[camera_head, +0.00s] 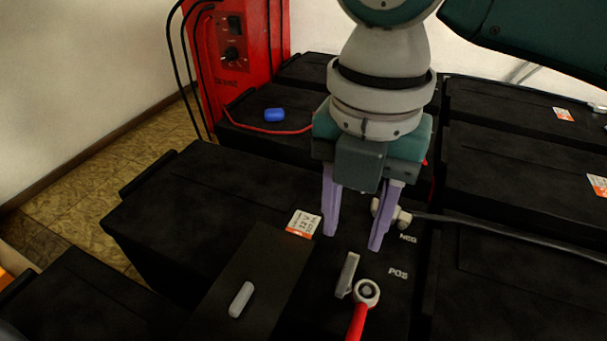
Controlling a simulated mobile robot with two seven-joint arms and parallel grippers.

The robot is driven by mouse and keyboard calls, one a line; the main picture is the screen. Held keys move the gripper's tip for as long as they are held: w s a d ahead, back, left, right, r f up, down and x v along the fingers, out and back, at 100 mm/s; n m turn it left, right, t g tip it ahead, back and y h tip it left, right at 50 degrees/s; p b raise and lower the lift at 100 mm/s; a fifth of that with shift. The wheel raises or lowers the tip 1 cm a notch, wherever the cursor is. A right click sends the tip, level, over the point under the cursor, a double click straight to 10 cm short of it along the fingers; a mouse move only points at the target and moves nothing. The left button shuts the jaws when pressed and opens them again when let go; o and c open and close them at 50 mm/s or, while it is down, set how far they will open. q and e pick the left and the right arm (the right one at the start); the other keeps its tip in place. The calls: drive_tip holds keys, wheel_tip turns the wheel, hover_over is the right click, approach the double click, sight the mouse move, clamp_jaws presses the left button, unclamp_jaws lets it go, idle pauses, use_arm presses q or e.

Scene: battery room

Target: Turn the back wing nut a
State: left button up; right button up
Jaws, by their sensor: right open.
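My right gripper (352,242) comes down from above with its two pale purple fingers apart. The fingers are over the top of a black battery (190,190), with nothing visible between them. A small grey upright tab (347,275), perhaps a wing nut, stands just in front of the fingertips. It is beside a ring terminal (367,292) on a red cable near the POS mark. A grey oblong piece (241,299), perhaps another wing nut, is on a dark raised cover (262,268). I cannot tell which is the back wing nut a. My left gripper is not in view.
A grey clamp (403,218) on a black cable (500,230) is right of the fingers, near the NEG mark. Several other black batteries surround this one. A red charger (235,60) with hanging cables stands behind. A blue cap (274,115) lies on a rear battery.

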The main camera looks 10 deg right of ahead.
sight(344, 279)
wheel_tip(344, 279, down, 10)
drive_tip(key=b, duration=0.2)
drive_tip(key=shift+s+r+b, duration=0.15)
drive_tip(key=shift+r+b, duration=0.05)
drive_tip(key=shift+b, duration=0.15)
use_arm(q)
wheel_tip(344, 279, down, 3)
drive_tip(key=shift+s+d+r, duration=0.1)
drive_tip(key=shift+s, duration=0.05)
use_arm(e)
clamp_jaws()
